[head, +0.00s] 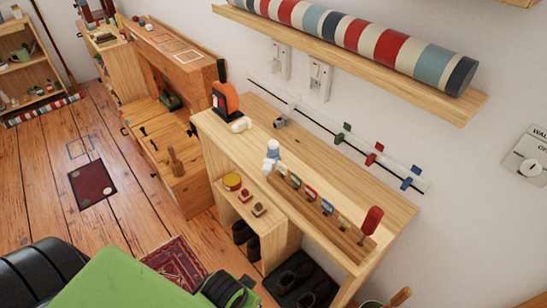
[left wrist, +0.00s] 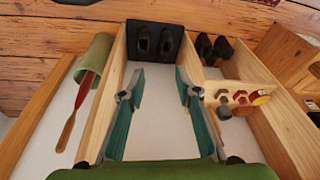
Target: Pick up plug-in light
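I cannot tell for certain which thing is the plug-in light. A small white and pale-blue object (head: 272,150) stands on the wooden shelf top in the head view. A smaller white rounded piece (head: 240,125) lies farther back beside an orange and black object (head: 225,98). My left gripper (left wrist: 160,75) is open in the left wrist view, its teal fingers apart with nothing between them. In that view it faces the shelf unit's compartments. In the head view, my green arm crosses the lower left and its fingers cannot be made out. My right gripper is not in view.
The wooden shelf unit (head: 375,200) holds a row of small coloured items and a red-handled tool (head: 371,220). Shoes (head: 293,272) sit below on a dark tray. A wall shelf (head: 440,102) with a striped roll (head: 390,48) overhangs behind. Wooden floor is open at left.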

